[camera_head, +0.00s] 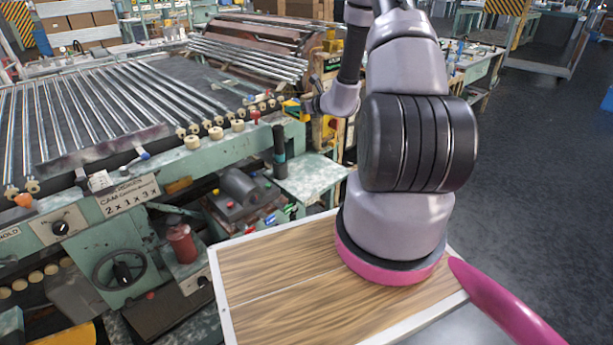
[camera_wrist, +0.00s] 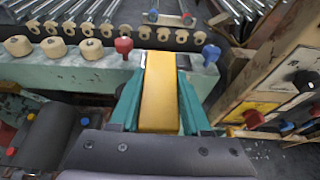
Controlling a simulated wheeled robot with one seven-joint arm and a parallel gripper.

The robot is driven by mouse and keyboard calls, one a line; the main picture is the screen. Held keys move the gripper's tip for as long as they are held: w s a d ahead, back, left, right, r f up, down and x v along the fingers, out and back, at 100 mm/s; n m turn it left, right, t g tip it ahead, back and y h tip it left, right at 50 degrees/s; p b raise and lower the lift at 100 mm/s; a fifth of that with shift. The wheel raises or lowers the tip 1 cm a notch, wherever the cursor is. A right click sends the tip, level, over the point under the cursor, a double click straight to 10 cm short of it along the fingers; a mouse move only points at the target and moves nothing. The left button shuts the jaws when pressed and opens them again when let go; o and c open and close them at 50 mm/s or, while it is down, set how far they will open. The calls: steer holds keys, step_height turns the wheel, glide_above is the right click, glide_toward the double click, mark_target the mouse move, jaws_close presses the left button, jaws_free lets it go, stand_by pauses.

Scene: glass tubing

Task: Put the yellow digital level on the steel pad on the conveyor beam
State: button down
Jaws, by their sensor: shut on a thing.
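The yellow digital level (camera_wrist: 160,112) is a long yellow bar in the wrist view. My gripper (camera_wrist: 160,82) is shut on it, with a teal finger against each side. The far end of the level lies over or at the pale green conveyor beam (camera_wrist: 75,72); I cannot tell whether it touches. In the head view my gripper (camera_head: 303,107) is small and partly hidden, with a bit of yellow showing at the right end of the beam (camera_head: 232,143).
Steel rollers (camera_head: 100,110) lie left of my gripper. Cream knobs (camera_wrist: 55,47) and a red knob (camera_wrist: 123,46) line the beam close to the level. A wooden frame with a control panel (camera_wrist: 284,88) stands close on the right.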

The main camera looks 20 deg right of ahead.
steer(key=d+f, duration=0.5)
steer(key=f, duration=0.9)
glide_above(312, 173)
step_height(312, 173, down, 6)
steer(key=shift+w+a, duration=0.1)
steer(key=shift+f, duration=2.6)
steer(key=shift+f, duration=0.1)
steer(key=shift+c, duration=1.8)
jaws_free()
